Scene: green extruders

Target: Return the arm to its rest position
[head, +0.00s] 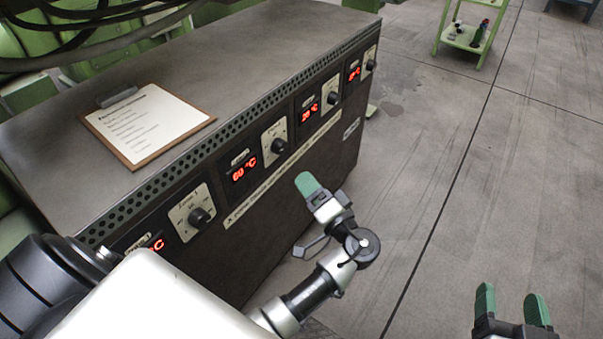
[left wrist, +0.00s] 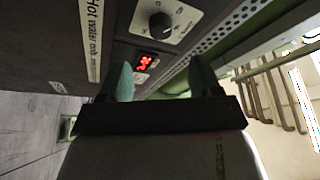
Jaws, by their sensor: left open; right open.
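My left arm reaches in from the lower left in the head view. My left gripper (head: 308,184) is in front of the control cabinet (head: 290,190), below its row of dials and red displays, and holds nothing that I can see. In the left wrist view the two green fingers of my left gripper (left wrist: 160,82) stand apart, with a dial (left wrist: 161,25) and a red display (left wrist: 145,62) beyond them. My right gripper (head: 513,305) is open and empty at the lower right, over the floor.
A clipboard (head: 148,124) with a printed sheet lies on the cabinet top. Dark cables (head: 90,30) hang at the upper left. A green cart (head: 470,35) with small items stands at the upper right. The concrete floor (head: 480,150) right of the cabinet is clear.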

